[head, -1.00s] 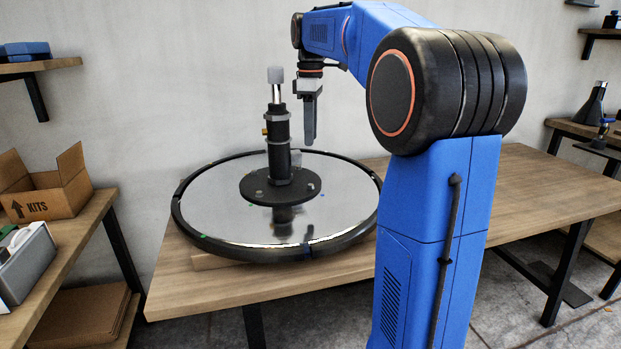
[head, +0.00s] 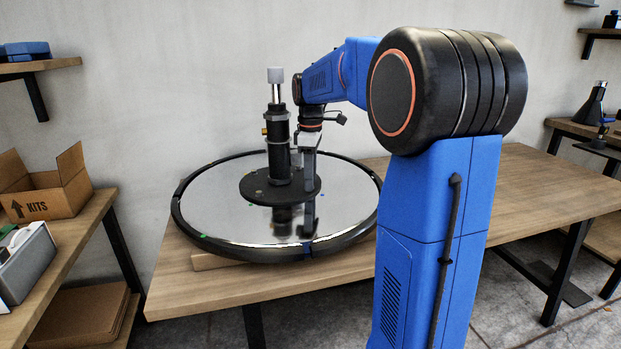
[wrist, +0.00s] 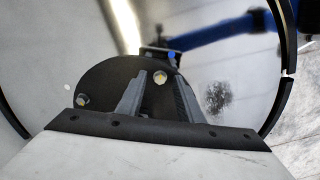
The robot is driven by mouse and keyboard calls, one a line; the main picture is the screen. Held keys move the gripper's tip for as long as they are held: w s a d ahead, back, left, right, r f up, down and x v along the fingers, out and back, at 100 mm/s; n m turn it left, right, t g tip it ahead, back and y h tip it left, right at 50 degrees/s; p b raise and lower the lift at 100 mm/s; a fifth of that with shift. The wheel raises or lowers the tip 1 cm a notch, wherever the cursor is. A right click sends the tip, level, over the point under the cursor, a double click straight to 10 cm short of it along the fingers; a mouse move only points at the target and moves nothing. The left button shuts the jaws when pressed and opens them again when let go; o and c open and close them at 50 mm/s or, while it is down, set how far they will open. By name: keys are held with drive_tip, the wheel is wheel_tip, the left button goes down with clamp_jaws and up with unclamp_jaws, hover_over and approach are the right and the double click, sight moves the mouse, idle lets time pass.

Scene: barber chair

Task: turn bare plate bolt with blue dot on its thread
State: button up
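The round black plate (head: 258,192) lies on the mirror-like disc at the foot of an upright black column. My gripper (head: 309,182) points down at the plate's right side in the head view. In the wrist view, my gripper (wrist: 160,78) is open, its two fingers apart. A pale yellowish bolt head (wrist: 160,77) shows between the fingertips; I cannot tell how far below them it is. A second bolt (wrist: 82,100) sits at the plate's left edge. A blue dot (wrist: 172,55) shows just beyond the plate's far edge; I cannot tell whether it is on a thread.
The black column (head: 278,140), with a silver rod and grey cap, stands close left of my gripper. The mirror disc (head: 220,215) has a raised black rim (head: 345,238). The wooden table (head: 530,195) is clear to the right. A cardboard box (head: 50,190) stands on the left shelf.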

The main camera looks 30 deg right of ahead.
clamp_jaws()
drive_tip(key=shift+m, duration=0.3)
